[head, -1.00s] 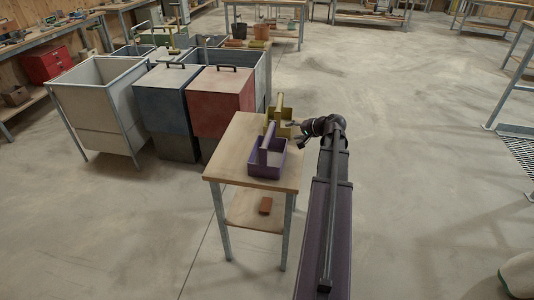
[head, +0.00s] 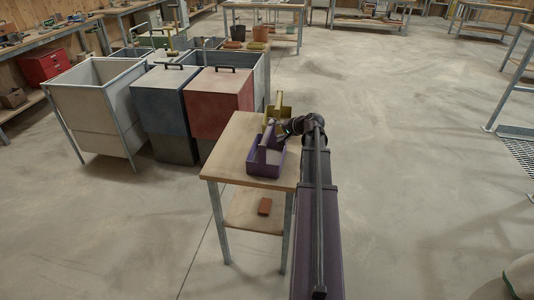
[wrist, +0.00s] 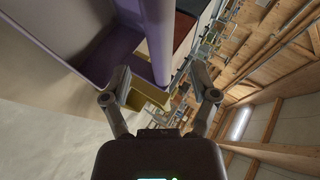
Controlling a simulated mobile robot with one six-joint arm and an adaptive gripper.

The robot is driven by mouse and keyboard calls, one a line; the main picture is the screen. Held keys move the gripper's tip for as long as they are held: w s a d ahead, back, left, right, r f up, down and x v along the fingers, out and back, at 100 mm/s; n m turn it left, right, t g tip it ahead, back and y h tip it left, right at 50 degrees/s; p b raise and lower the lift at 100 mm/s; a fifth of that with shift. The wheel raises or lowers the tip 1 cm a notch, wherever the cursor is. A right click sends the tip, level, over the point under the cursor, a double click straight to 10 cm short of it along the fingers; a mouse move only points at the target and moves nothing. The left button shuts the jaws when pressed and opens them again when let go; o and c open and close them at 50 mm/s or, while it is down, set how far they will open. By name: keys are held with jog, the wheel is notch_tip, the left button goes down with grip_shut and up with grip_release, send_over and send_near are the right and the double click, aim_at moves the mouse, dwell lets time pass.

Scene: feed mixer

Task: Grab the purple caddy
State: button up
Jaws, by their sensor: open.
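The purple caddy (head: 264,163) stands upright on the small wooden table, its raised handle running along its middle. In the wrist view the caddy (wrist: 100,55) fills the upper left, and its handle (wrist: 159,40) comes down between my fingers. My gripper (head: 279,130) is at the caddy's right rear, beside the handle. In the wrist view my gripper (wrist: 164,90) is open, with one finger on each side of the handle's line. I cannot tell whether either finger touches it.
A yellow-green caddy (head: 285,112) stands just behind the purple one, also in the wrist view (wrist: 150,90). Blue (head: 160,100) and red (head: 218,100) bins stand behind left.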

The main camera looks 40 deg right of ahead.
aim_at(268, 131)
jog(key=shift+f, duration=0.1)
jog(key=b+x, duration=0.2)
jog(key=x, duration=0.2)
jog(key=shift+w+d, duration=0.15)
jog(key=shift+w, duration=0.1)
jog(key=shift+w+f, duration=0.15)
jog(key=shift+w, duration=0.2)
dwell(0.3)
grip_shut()
